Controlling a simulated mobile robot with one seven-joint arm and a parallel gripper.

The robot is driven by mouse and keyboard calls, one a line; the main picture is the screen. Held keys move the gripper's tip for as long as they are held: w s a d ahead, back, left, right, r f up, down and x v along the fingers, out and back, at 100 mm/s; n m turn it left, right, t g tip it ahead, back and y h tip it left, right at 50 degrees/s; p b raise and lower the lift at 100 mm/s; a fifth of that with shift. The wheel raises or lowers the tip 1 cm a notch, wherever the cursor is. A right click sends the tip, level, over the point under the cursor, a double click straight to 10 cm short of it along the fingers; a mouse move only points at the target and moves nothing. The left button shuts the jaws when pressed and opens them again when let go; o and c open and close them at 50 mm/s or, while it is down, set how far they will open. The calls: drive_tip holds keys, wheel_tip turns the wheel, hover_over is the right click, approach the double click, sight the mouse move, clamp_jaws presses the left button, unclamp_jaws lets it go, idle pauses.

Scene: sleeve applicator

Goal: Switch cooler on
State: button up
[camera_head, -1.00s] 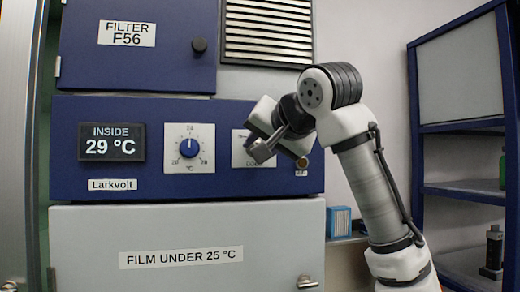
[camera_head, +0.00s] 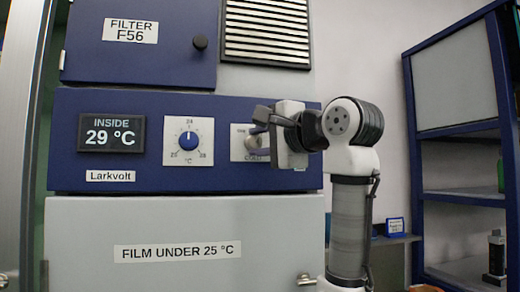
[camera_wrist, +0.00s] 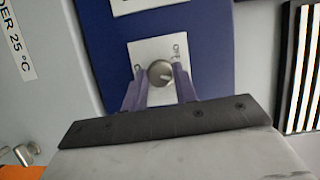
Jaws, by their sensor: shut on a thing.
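The cooler's blue control panel (camera_head: 70,172) carries a display (camera_head: 111,134) reading INSIDE 29 °C. A blue round dial (camera_head: 188,141) on a white plate has its pointer up. To its right is a second white plate (camera_head: 238,150), largely covered by my gripper in the head view. In the wrist view this plate (camera_wrist: 145,50) bears a round metallic knob (camera_wrist: 160,73). My gripper (camera_wrist: 160,78) is shut on the knob, one finger on each side. In the head view my gripper (camera_head: 258,137) is at the panel. The knob's exact setting is hard to read.
A grey door (camera_head: 90,235) labelled FILM UNDER 25 °C is below the panel, with a handle (camera_head: 307,280). A blue FILTER F56 door (camera_head: 85,60) and a vent (camera_head: 268,30) are above. Blue shelving (camera_head: 460,130) stands at right.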

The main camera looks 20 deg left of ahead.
drive_tip(key=shift+f+m+t+y+b, duration=0.15)
drive_tip(key=shift+m+t+b, duration=0.3)
drive_tip(key=shift+m, duration=0.6)
drive_tip(key=shift+m+t+y+b, duration=0.3)
drive_tip(key=shift+m+b, duration=0.25)
drive_tip(key=shift+m, duration=0.5)
drive_tip(key=o, duration=1)
drive_tip(key=shift+c, duration=0.2)
drive_tip(key=shift+d, duration=0.1)
drive_tip(key=b+v, duration=0.4)
drive_tip(key=v, duration=0.9)
drive_tip(key=shift+s+d, duration=0.25)
drive_tip(key=shift+f, duration=0.1)
